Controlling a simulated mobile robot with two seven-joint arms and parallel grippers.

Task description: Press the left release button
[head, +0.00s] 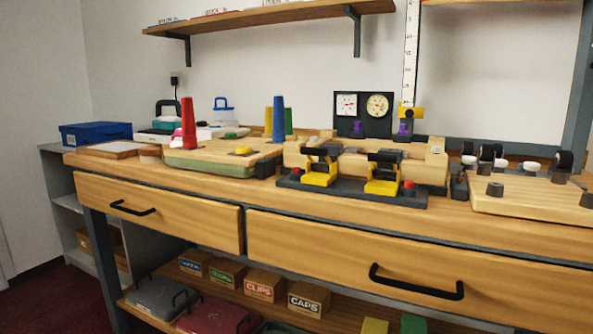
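A dark base (350,193) lies along the front of the counter and carries two yellow and black clamp-like units. The left unit (319,178) and the right unit (383,186) each have a yellow front plate and a black top. A small red button (297,171) shows beside the left unit, on its left side. Another red button (408,186) shows to the right of the right unit. Neither is labelled legibly. Nothing touches the red buttons. Neither of my grippers shows in the head view.
A wooden beam (435,163) stands close behind the units. Red (188,124) and blue (279,120) cones stand on a board to the left. A wooden board (535,200) with dark knobs lies at right. Drawer handles (415,283) stick out below the counter.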

